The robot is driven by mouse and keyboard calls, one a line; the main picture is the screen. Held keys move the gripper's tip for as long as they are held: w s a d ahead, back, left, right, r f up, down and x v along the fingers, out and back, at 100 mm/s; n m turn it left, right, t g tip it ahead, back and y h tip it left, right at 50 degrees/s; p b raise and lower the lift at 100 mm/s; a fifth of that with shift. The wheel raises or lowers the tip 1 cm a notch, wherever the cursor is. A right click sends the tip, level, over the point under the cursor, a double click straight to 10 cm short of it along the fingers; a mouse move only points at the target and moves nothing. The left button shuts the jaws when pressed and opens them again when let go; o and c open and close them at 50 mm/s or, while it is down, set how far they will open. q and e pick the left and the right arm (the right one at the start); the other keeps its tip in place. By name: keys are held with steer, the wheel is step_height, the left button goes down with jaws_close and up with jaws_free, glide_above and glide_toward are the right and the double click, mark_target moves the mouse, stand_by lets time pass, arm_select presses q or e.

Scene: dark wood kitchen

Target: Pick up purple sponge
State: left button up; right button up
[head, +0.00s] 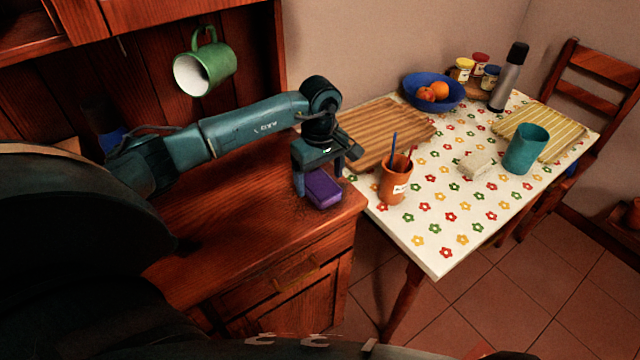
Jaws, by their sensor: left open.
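The purple sponge (323,190) lies on the wooden counter (240,220), close to its right front corner. My left gripper (320,182) is right over the sponge, pointing down, with its fingers apart. One finger shows at the sponge's left side and the other near its far right side. The gripper hides the sponge's back part. I cannot tell whether the fingers touch it. My right gripper is not in view.
A green mug (205,66) hangs above the counter. Right of the counter, a flowered table (440,245) bears an orange pencil cup (395,180), a cutting board (385,130), a blue fruit bowl (450,103), a teal cup (525,150) and a pale sponge-like block (477,165).

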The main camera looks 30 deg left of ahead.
mark_target(319, 183)
arm_select(q)
steer(key=shift+f, duration=0.85)
steer(key=shift+c, duration=0.2)
steer(key=c, duration=1)
step_height(319, 183, up, 10)
steer(key=shift+r+b, duration=0.1)
steer(key=shift+b, duration=0.55)
steer(key=o, duration=0.4)
steer(key=c, duration=0.4)
steer(key=shift+o, duration=0.2)
steer(key=shift+a, duration=0.1)
